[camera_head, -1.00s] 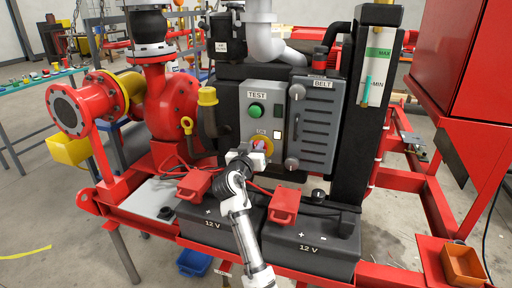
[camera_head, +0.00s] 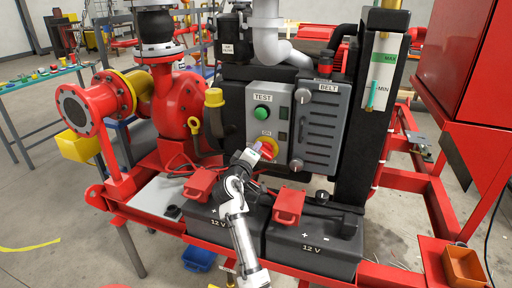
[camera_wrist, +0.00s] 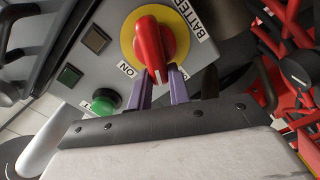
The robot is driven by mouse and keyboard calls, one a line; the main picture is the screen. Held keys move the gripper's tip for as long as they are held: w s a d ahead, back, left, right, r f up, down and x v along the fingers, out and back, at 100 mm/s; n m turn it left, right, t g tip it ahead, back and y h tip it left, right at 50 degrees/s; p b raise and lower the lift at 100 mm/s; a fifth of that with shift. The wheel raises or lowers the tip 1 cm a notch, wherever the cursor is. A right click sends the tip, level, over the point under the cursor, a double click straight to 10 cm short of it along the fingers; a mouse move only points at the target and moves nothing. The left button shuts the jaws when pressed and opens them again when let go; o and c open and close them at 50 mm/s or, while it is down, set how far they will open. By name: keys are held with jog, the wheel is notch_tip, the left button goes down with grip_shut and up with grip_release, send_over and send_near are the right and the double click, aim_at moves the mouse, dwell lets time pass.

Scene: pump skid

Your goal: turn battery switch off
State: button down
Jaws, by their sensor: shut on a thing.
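The battery switch is a red knob (camera_wrist: 152,40) on a yellow disc (camera_wrist: 127,42), on the grey panel's lower part. In the wrist view its white mark points down toward my fingers, to the right of the ON label (camera_wrist: 126,68). A BATTERY label (camera_wrist: 196,16) is beside the disc, partly cut off. My gripper (camera_wrist: 160,80) has its purple fingers closed on the pointer end of the knob. In the head view, my gripper (camera_head: 259,150) reaches the switch from the lower left and hides part of it.
A green TEST button (camera_head: 261,112) and two small square lamps, both dark, share the panel. The grey BELT cover (camera_head: 321,128) is to the right. Two black 12 V batteries (camera_head: 315,246) with red terminal covers (camera_head: 289,206) and cables are below my wrist.

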jog(key=n+p, duration=0.1)
jog(key=n, duration=0.1)
jog(key=f+n+p, duration=0.1)
jog(key=n, duration=0.2)
jog(key=shift+a+f+n, duration=0.15)
jog(key=shift+f+n, duration=0.05)
jog(key=shift+n, duration=0.1)
jog(key=shift+p, duration=0.3)
jog(key=c, duration=1.3)
grip_release()
jog(key=b+v, duration=0.3)
jog(key=v, duration=1)
jog(key=shift+s, duration=0.35)
jog(key=shift+a, duration=0.15)
